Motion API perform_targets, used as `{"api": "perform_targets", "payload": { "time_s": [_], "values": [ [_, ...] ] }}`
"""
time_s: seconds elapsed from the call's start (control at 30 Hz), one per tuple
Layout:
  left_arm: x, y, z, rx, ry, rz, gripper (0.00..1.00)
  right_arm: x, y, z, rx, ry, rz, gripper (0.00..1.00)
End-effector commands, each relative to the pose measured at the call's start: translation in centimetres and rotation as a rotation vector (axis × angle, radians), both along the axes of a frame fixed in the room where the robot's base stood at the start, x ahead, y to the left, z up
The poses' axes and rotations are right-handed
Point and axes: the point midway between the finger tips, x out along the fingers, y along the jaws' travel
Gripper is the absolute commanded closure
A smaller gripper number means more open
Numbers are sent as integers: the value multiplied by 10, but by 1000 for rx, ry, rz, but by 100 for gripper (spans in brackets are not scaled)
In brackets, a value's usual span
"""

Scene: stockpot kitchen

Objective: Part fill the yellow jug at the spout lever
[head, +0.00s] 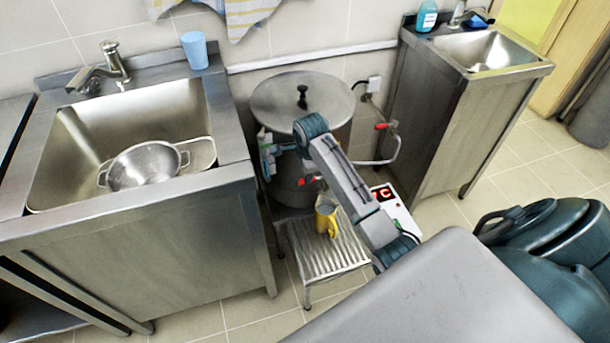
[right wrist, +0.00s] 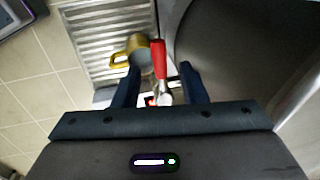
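The yellow jug (head: 328,221) stands upright on a ribbed metal stand (head: 318,252) in front of the large steel pot (head: 320,103). It also shows in the right wrist view (right wrist: 118,62), handle to the left; its fill level cannot be made out. The red spout lever (head: 309,181) is low on the pot's front. In the right wrist view the lever (right wrist: 158,58) lies between the two fingers of my right gripper (right wrist: 159,68), which are open with a gap on each side. In the head view my right arm hides part of the pot. My left gripper is not in view.
A control box with a red display (head: 384,194) sits right of the stand. A wall pipe has another red handle (head: 381,126). A sink holding a colander (head: 145,166) is at left, a smaller sink cabinet (head: 455,110) at right. A blue cup (head: 195,51) stands behind the left sink.

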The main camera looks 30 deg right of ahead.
Motion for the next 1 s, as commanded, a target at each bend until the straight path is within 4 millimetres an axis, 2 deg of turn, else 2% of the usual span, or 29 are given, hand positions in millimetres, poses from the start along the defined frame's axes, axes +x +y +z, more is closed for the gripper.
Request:
{"api": "perform_targets", "payload": {
  "time_s": [0.1,0.33,0.7,1.0],
  "values": [
    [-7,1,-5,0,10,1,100,-4,1,26,-1,-4,1,62],
    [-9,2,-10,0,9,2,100,-10,2,55,0,-2,-1,62],
    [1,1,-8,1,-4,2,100,-12,3,61,0,0,-1,62],
    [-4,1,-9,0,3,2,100,-14,3,59,-3,1,10,62]
  ]
}}
